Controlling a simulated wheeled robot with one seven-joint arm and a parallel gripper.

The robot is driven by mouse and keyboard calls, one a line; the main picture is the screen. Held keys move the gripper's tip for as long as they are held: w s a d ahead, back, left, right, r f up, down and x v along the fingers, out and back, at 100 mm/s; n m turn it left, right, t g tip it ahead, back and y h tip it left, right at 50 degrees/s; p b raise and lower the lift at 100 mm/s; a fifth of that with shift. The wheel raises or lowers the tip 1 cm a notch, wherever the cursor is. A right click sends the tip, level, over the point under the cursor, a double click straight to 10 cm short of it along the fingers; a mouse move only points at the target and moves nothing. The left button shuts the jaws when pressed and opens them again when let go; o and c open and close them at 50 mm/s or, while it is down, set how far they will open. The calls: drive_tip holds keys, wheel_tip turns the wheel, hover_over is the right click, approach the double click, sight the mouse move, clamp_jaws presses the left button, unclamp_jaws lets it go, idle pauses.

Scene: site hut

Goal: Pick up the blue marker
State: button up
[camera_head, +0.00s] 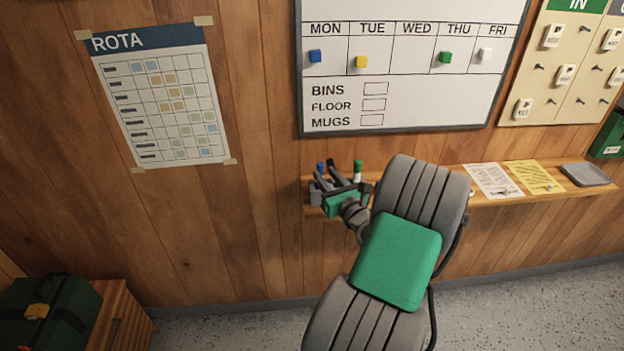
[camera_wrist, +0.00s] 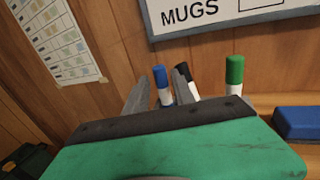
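The blue marker (camera_wrist: 162,86) stands upright with its blue cap up and white barrel below. In the wrist view it appears between the two fingers of my gripper (camera_wrist: 160,90), which are apart. Its lower part is hidden behind my gripper's body. In the head view its blue cap (camera_head: 320,167) shows just beyond my gripper (camera_head: 325,175), at the left end of the wall shelf (camera_head: 480,199). I cannot tell whether either finger touches it. My gripper is open and holds nothing that I can see.
A black-capped marker (camera_wrist: 191,80) stands partly behind the right finger. A green marker (camera_wrist: 234,78) stands farther right, and a blue block (camera_wrist: 297,123) lies beyond it. The whiteboard (camera_head: 410,75) hangs above. Papers (camera_head: 492,181) and a grey tray (camera_head: 586,174) lie on the shelf's right part.

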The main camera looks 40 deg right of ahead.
drive_tip(key=p+x, duration=0.1)
drive_tip(key=x, duration=0.6)
drive_tip(key=shift+w+f+p, duration=0.25)
drive_tip(key=shift+p, duration=0.15)
drive_tip(key=shift+s, duration=0.1)
clamp_jaws()
